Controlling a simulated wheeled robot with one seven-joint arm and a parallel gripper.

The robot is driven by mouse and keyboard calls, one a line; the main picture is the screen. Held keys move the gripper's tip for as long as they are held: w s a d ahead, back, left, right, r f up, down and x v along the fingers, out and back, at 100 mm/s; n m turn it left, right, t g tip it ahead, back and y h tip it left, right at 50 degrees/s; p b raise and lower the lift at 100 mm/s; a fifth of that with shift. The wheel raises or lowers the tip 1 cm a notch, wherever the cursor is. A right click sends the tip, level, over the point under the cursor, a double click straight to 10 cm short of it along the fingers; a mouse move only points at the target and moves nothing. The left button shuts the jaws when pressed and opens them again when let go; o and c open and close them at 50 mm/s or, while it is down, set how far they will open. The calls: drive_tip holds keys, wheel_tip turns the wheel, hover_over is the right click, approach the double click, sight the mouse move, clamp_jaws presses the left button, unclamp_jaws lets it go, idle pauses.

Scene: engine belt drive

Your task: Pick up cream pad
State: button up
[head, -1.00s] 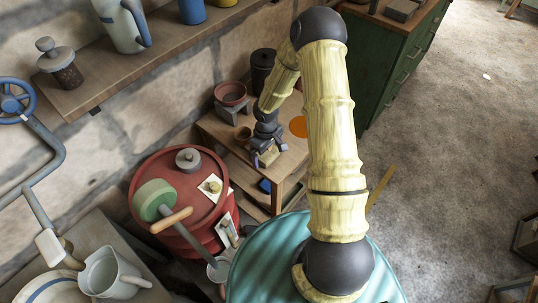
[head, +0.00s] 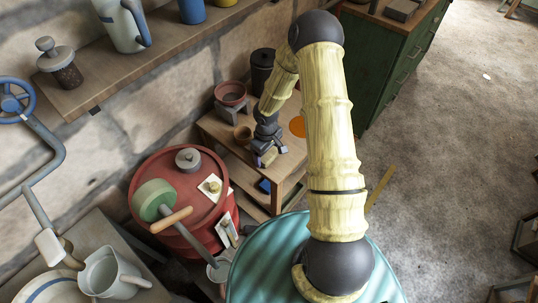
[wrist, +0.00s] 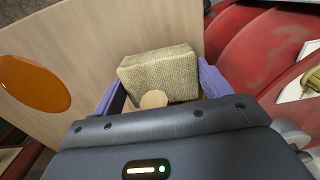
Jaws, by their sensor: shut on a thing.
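The cream pad (wrist: 160,72) is a woven, beige block in the wrist view. It lies between the two purple fingers of my gripper (wrist: 158,85), which is shut on it. In the head view my gripper (head: 267,156) is low at the wooden table (head: 214,126), near its front edge. The pad is small there, and I cannot tell whether it touches the tabletop. A small round tan shape (wrist: 153,99) shows in front of the pad in the wrist view.
An orange disc (head: 297,127) lies on the table, partly behind my arm.

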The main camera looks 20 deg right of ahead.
drive_tip(key=shift+r, duration=0.1)
drive_tip(key=shift+r, duration=0.15)
drive_tip(key=s+d+b, duration=0.5)
drive_tip(key=s+d, duration=0.5)
drive_tip(key=s, duration=0.5)
drive_tip(key=shift+b, duration=0.4)
drive_tip(key=shift+o, duration=1.2)
drive_tip(key=shift+c, duration=1.3)
